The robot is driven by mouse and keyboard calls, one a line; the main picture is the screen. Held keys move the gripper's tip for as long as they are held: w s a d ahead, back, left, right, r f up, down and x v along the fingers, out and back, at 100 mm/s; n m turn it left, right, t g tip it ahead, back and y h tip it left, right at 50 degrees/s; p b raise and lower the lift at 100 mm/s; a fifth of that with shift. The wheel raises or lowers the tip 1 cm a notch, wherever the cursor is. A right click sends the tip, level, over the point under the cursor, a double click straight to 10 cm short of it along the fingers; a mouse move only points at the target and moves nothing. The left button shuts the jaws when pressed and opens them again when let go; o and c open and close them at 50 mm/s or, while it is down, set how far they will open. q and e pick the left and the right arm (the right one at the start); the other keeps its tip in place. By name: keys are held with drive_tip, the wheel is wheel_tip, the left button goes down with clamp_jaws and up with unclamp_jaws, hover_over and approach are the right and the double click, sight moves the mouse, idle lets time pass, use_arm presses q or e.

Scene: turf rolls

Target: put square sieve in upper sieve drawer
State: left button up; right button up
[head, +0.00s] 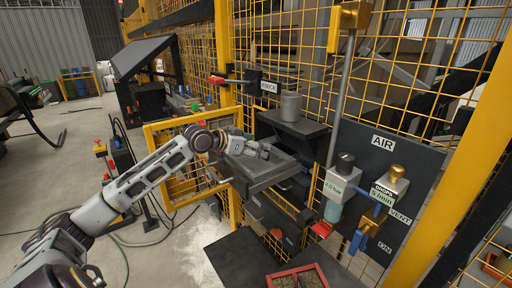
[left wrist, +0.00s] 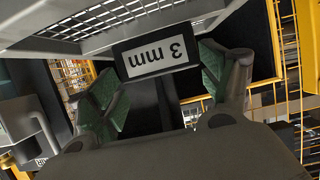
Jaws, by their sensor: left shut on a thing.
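My left gripper (head: 264,152) is at the machine behind the yellow fence opening. In the left wrist view its two fingers (left wrist: 160,85), with green pads, stand on either side of a dark tab marked "3 mm". The tab is at the front of the square sieve (left wrist: 140,28), a grey frame with mesh. In the head view the grey square frame (head: 258,174) lies under and around the gripper, at the drawer opening. The gripper hides part of it, so I cannot tell how far in it sits. My right gripper is not in view.
A yellow gate (head: 160,128) stands left of the opening. A grey cylinder (head: 291,107) stands on a dark shelf behind. The AIR panel (head: 405,160) with valves is at right. A red tray (head: 312,270) of brown grains lies below on a dark surface.

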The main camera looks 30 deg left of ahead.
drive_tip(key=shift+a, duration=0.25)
use_arm(q)
drive_tip(key=shift+f, duration=0.5)
drive_tip(key=o, duration=1.4)
drive_tip(key=shift+f, duration=0.1)
drive_tip(key=shift+o, duration=1.3)
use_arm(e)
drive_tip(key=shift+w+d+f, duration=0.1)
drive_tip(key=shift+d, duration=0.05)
